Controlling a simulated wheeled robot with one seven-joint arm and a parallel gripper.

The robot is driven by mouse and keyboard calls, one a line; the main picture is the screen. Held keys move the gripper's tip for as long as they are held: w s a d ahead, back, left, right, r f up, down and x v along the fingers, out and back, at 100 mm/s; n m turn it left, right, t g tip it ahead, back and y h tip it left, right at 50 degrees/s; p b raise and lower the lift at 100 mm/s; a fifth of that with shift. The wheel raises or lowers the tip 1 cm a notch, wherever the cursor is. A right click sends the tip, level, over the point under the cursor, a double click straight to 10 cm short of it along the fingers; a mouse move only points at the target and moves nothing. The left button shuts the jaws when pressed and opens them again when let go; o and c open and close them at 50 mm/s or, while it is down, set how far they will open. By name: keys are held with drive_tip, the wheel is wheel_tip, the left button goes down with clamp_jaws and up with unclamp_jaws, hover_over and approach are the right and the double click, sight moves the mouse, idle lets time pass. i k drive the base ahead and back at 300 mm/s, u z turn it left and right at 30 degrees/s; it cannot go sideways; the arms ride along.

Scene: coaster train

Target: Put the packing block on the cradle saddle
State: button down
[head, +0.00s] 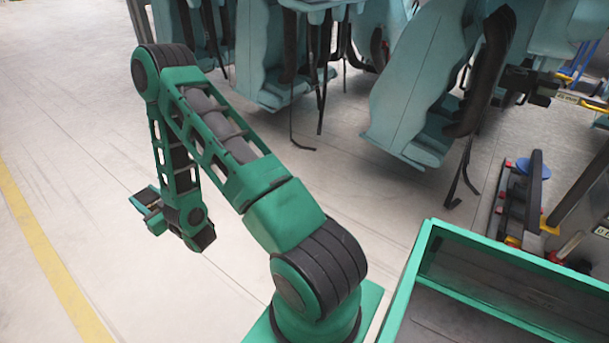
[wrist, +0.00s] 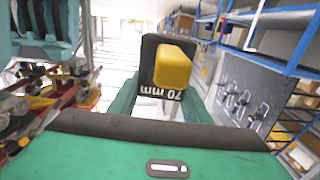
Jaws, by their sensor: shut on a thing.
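My gripper (wrist: 158,104) is shut on a dark block marked "70 mm", with a yellow piece on its face; this looks like the packing block (wrist: 148,48). In the head view my gripper (head: 147,207) hangs at the left over pale floor, and the block cannot be made out clearly there. I cannot pick out the cradle saddle in either view.
Teal coaster seats (head: 430,80) with hanging black straps stand at the back. A green-rimmed tray (head: 424,255) is at the lower right. Black and red equipment (head: 525,200) with a blue disc is beyond it. Blue racks (wrist: 300,60) appear right in the wrist view. Left floor is clear.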

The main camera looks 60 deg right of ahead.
sight(530, 244)
drive_tip(key=i, duration=1.25)
drive_tip(key=z, duration=1.75)
drive_tip(key=i, duration=0.1)
drive_tip(key=z, duration=2.4)
drive_tip(key=i, duration=0.8)
drive_tip(key=u, duration=0.05)
